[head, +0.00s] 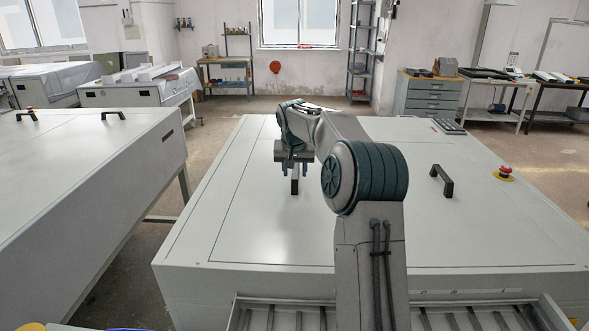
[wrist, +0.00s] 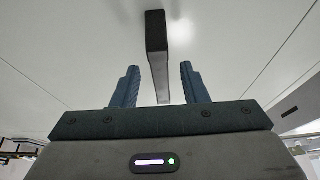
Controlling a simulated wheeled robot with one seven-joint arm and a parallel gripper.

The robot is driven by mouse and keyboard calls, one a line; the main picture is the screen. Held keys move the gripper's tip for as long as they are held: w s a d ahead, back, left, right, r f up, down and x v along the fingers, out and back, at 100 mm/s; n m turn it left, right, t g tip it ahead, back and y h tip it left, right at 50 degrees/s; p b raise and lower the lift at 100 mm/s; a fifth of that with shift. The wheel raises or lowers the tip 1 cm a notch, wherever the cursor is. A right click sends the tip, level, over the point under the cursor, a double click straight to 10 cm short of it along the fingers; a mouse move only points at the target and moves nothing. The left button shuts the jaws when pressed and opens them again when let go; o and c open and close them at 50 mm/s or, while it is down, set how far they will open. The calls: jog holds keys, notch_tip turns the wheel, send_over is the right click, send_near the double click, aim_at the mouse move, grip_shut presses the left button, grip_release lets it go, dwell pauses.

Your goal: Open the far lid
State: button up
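A dark bar handle (wrist: 156,45) stands on a pale grey lid (wrist: 80,40) in the wrist view. My gripper (wrist: 159,67) is open, with one blue finger on each side of the handle and a gap to both. In the head view my gripper (head: 294,172) points down over this handle (head: 295,186), and the arm hides part of it. The lid (head: 245,215) lies flat and closed on the machine top. A second black handle (head: 441,181) stands on the panel to the right, clear of the gripper.
A red emergency button (head: 504,171) sits at the machine's right edge. A keypad (head: 449,126) lies on the back part. Another grey machine (head: 75,165) with black handles stands to the left across a narrow aisle. A slatted tray (head: 285,318) is at the front.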

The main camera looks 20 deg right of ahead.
grip_shut()
